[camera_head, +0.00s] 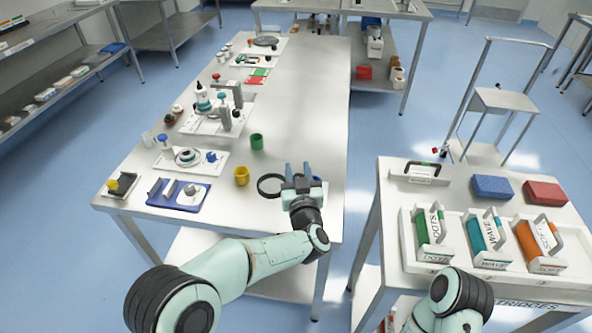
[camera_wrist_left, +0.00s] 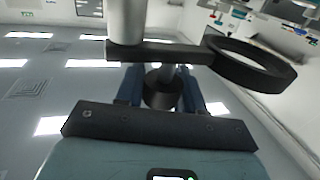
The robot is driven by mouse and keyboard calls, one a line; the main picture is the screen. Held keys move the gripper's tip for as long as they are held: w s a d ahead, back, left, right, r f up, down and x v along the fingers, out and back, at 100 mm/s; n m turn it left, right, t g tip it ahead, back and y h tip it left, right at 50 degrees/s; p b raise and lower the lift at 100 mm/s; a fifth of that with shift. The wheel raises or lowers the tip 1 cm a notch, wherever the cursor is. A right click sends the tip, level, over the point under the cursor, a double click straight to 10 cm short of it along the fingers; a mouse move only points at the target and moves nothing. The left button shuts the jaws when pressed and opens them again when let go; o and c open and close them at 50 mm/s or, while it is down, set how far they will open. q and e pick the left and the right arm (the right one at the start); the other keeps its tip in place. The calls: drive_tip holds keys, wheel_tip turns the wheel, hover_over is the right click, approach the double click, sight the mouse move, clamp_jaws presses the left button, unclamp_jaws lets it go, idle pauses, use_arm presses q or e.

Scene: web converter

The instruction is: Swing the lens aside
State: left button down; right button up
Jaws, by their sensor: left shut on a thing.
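The lens is a black ring (camera_head: 270,186) near the front right part of the long white table. In the left wrist view the lens ring (camera_wrist_left: 252,64) sits at the right end of a flat black arm (camera_wrist_left: 165,52), which meets a grey upright post (camera_wrist_left: 125,22) at the left. A short dark knob (camera_wrist_left: 163,86) hangs under that arm. My left gripper (camera_head: 298,170) is just right of the ring, its blue fingers on both sides of the knob, shut on it. The fingers also show in the wrist view (camera_wrist_left: 161,90). My right gripper is out of the picture.
A yellow cup (camera_head: 242,176) and a green cup (camera_head: 257,142) stand left of and behind the lens. A blue tray (camera_head: 180,205) lies at the table's front left. A second table (camera_head: 400,195) with cartridges stands right, across a gap. The table's right strip is clear.

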use_arm(q)
drive_tip(key=shift+f, duration=0.15)
drive_tip(key=c, duration=0.8)
unclamp_jaws()
drive_tip(key=s, duration=0.9)
drive_tip(key=s+d, duration=0.1)
drive_tip(key=s, duration=0.3)
drive_tip(key=shift+s+b, duration=0.2)
drive_tip(key=shift+b, duration=0.1)
